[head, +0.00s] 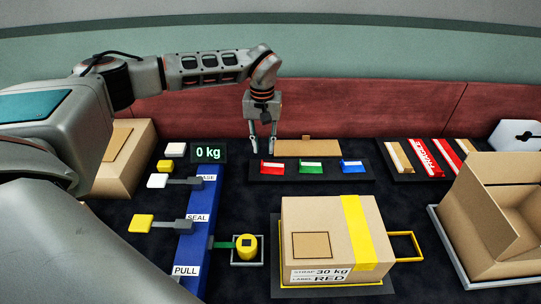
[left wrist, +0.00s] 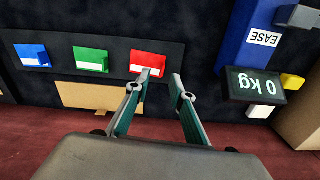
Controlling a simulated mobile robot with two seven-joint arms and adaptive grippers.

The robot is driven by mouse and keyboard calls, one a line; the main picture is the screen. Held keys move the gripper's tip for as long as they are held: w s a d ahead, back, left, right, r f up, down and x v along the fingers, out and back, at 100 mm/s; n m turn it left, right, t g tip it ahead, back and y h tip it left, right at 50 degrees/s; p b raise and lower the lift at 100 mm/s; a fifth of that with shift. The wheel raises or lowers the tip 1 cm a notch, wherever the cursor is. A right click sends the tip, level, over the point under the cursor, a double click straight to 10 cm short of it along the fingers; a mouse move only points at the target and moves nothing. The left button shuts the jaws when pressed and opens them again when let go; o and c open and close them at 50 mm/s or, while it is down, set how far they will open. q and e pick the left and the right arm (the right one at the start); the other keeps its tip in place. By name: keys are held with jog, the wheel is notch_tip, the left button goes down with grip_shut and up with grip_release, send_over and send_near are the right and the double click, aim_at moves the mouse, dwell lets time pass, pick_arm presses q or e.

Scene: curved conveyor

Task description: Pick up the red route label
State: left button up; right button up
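The red route label (head: 271,168) lies at the left end of a dark tray (head: 316,178), beside a green label (head: 311,167) and a blue label (head: 353,167). My left gripper (head: 263,145) points down above and behind the red label, with its two fingers apart and nothing between them. In the left wrist view the red label (left wrist: 149,62) shows just beyond one fingertip of the open left gripper (left wrist: 162,76), off to the left of the gap. Whether that finger touches it I cannot tell. My right gripper is in neither view.
A taped cardboard box (head: 325,230) stands on a scale at front centre. An open carton (head: 490,220) is at right. A blue panel (head: 196,225) with levers and a "0 kg" display (head: 208,153) stand left of the tray. A red wall (head: 380,108) runs behind.

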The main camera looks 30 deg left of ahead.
aim_at(262, 164)
pick_arm(q)
jog(key=f, duration=0.2)
jog(key=shift+w+a+f, duration=0.15)
jog(key=shift+a+f, duration=0.05)
jog(key=shift+f, duration=0.1)
jog(key=f, duration=0.4)
jog(key=shift+s+a+f, duration=0.15)
jog(key=shift+s+a, duration=0.1)
jog(key=shift+s, duration=0.05)
jog(key=shift+w+f, duration=0.1)
jog(key=shift+f, duration=0.25)
grip_shut()
